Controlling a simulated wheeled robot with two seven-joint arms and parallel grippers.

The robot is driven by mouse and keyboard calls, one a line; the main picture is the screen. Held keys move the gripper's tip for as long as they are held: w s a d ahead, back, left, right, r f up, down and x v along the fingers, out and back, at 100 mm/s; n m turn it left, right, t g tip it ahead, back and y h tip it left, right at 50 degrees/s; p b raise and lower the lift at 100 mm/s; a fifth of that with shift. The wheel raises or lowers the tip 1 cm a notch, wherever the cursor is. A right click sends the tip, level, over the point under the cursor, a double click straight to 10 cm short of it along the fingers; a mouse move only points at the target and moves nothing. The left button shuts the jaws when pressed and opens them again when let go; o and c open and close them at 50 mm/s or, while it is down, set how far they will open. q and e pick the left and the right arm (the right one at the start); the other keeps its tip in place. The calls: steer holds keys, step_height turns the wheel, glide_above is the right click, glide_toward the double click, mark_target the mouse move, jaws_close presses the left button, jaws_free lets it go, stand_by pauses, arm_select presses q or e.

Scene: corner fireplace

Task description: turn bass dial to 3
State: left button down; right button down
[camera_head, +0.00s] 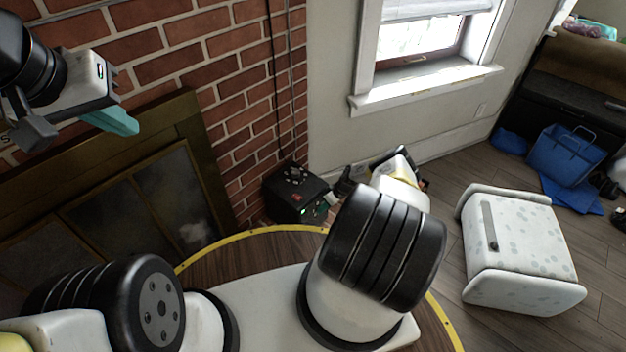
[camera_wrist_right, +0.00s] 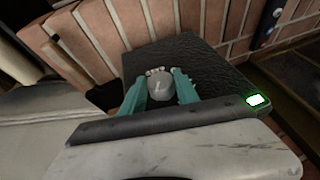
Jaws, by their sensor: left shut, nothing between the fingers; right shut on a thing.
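A black box (camera_head: 293,187) with small knobs on top stands in the corner by the brick wall. In the right wrist view, the black box (camera_wrist_right: 198,55) shows its dark textured face. A grey round dial (camera_wrist_right: 160,90) sits there between the teal fingers of my right gripper (camera_wrist_right: 159,86), which is shut on it. A pale mark shows on the dial, but I cannot read its number. In the head view, my right arm hides most of that gripper. My left gripper (camera_head: 112,121) is shut and empty, high in front of the brick wall.
A dark-framed fireplace screen (camera_head: 130,190) stands at the left. A white spotted stool-like piece (camera_head: 525,240) lies on the wooden floor at the right. A blue bag (camera_head: 566,155) is farther back. A window (camera_head: 425,50) is above. Floor between stool and bag is clear.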

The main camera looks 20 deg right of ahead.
steer(key=shift+w+d, duration=0.1)
steer(key=shift+w, duration=0.05)
stand_by(0.3)
steer(key=c, duration=0.9)
jaws_free()
steer(key=v, duration=0.7)
steer(key=shift+r, duration=0.3)
steer(key=shift+d+r, duration=0.1)
